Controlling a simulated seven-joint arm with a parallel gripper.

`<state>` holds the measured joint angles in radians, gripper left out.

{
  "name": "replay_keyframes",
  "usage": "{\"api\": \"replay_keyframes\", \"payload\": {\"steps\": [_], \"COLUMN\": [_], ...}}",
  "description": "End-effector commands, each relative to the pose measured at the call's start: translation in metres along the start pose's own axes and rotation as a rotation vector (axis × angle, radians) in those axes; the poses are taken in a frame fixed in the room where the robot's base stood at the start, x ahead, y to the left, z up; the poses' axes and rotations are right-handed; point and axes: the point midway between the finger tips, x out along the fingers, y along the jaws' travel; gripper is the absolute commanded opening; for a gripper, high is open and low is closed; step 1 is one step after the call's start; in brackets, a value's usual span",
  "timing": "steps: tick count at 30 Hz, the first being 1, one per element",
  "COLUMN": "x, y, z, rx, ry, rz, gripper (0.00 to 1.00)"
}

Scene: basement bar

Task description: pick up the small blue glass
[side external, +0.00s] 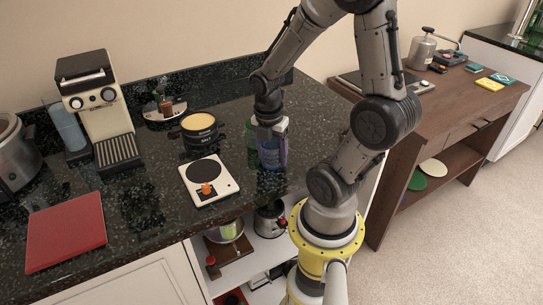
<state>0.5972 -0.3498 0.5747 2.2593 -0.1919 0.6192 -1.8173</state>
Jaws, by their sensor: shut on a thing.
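The small blue glass (270,157) is on the dark granite counter, near its front right part. My gripper (272,140) points down from above and is shut on the blue glass. The fingers cover part of the glass's upper body. The glass looks upright. I cannot tell whether its base touches the counter.
A white hot plate (222,190) with an orange knob lies left of the glass. A coffee machine (100,98), a blue bottle (66,128) and a red board (66,231) are farther left. A wooden table (460,112) stands right.

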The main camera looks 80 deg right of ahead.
Motion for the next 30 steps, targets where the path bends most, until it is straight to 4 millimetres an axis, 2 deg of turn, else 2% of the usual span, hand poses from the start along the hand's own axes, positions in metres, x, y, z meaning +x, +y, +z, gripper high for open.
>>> {"api": "replay_keyframes", "payload": {"steps": [1,4,5,14,17,24,30], "x": [0.000,0.000,0.000,-0.007,-0.021,-0.067,-0.093], "y": [0.000,0.000,0.000,0.001,0.002,0.002,0.001], "z": [0.000,0.000,0.000,0.001,0.003,0.009,0.012], "rx": [0.000,0.000,0.000,0.000,0.001,0.002,-0.008], "ry": [0.000,0.000,-0.001,-0.002,-0.003,-0.003,-0.002], "rz": [0.001,0.001,0.001,0.003,0.007,0.007,0.005], "gripper": [0.26,0.08,0.06,0.06,0.06,0.06,0.06]}}
